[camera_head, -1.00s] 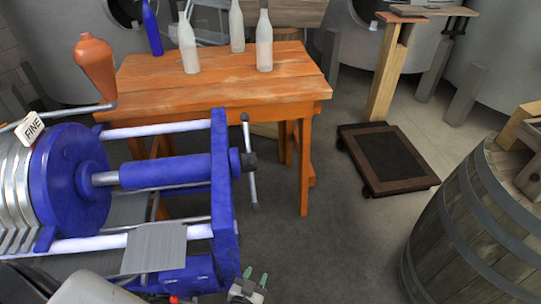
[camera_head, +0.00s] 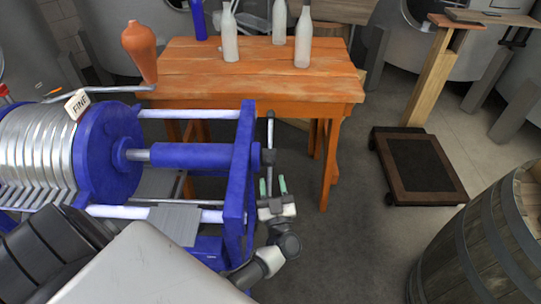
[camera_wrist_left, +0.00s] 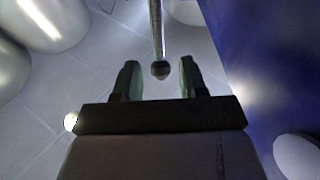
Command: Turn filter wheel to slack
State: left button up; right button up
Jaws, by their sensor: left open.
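The filter press is a blue frame (camera_head: 238,175) with silver plates (camera_head: 35,155) and a blue screw housing (camera_head: 195,156) in the head view. At its right end, the wheel is a dark hub with a thin metal bar (camera_head: 270,130) standing near upright. My left gripper (camera_head: 272,186), with green fingertips, is open at the bar's lower end. In the left wrist view the bar (camera_wrist_left: 157,30) ends in a dark knob (camera_wrist_left: 160,70) between the open fingers of the left gripper (camera_wrist_left: 159,78). Contact with either finger is not visible. My right gripper is not in view.
An orange table (camera_head: 260,82) with several bottles and a terracotta-coloured vessel (camera_head: 140,50) stand behind the press. A dark wheeled scale (camera_head: 420,165) is on the floor to the right. A wooden barrel (camera_head: 485,240) fills the lower right. Floor between them is clear.

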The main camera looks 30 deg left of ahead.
aim_at(270, 163)
pick_arm(q)
jog(key=p+x, duration=0.1)
jog(key=x, duration=0.5)
jog(key=shift+w+r, duration=0.1)
jog(key=shift+w, duration=0.1)
jog(key=shift+w+a+r+p, duration=0.2)
jog(key=shift+w+a+p, duration=0.1)
jog(key=shift+w+a, duration=0.05)
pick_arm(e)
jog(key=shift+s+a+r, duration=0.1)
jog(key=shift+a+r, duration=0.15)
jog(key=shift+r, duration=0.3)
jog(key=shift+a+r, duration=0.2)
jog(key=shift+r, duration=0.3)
pick_arm(q)
jog(key=shift+c, duration=0.4)
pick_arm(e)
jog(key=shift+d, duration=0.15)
pick_arm(q)
grip_shut()
